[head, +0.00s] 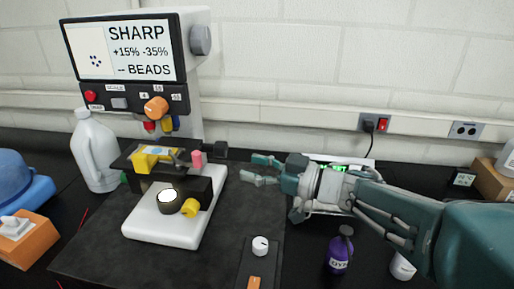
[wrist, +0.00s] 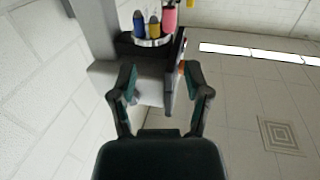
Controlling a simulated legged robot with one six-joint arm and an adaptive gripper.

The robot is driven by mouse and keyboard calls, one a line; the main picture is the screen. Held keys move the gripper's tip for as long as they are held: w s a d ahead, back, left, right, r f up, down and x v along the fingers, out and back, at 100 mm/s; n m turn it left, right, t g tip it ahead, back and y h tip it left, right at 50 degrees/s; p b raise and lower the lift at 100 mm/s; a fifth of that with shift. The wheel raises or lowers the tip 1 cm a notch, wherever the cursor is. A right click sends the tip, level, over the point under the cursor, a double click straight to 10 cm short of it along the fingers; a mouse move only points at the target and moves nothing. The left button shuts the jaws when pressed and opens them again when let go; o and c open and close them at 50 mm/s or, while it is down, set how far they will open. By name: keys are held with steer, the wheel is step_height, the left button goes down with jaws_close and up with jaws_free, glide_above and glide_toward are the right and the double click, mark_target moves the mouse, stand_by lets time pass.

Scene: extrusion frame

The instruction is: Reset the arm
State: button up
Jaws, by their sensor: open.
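My gripper (head: 262,170) reaches in from the right in the head view, with its fingers apart and nothing between them. Its tips point left, a short way right of the microscope-like machine (head: 203,75). The wrist view shows the gripper (wrist: 166,84) with its two fingers spread. Beyond them are the machine's grey body and its blue, yellow and pink objectives (wrist: 154,24). I cannot tell from these frames the exact gap between the fingertips and the machine.
The machine's white base (head: 160,226) stands on a dark mat. A white jug (head: 93,150) is at the left. A purple bottle (head: 339,252) and a white cup (head: 402,267) stand below my arm. A knob panel (head: 258,262) lies at the front. Wall sockets (head: 466,130) are behind.

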steer(key=w+d+r+m+t+h, duration=0.3)
steer(key=w+d+m+t+h, duration=0.3)
steer(key=d+t, duration=0.25)
steer(key=s+d+f+m+h, duration=0.35)
steer(key=d+m+h, duration=0.25)
steer(key=d+h, duration=0.35)
steer(key=s+f+m+g+h, duration=0.1)
steer(key=s+f+g, duration=0.3)
steer(key=s, duration=0.5)
steer(key=s+d+f+m+g, duration=0.1)
steer(key=s+f+g, duration=0.3)
steer(key=s, duration=0.5)
step_height(320, 180, down, 3)
steer(key=shift+s+r+m+h, duration=0.2)
steer(key=shift+s+m+h, duration=0.1)
steer(key=shift+h, duration=0.05)
steer(key=shift+g, duration=0.25)
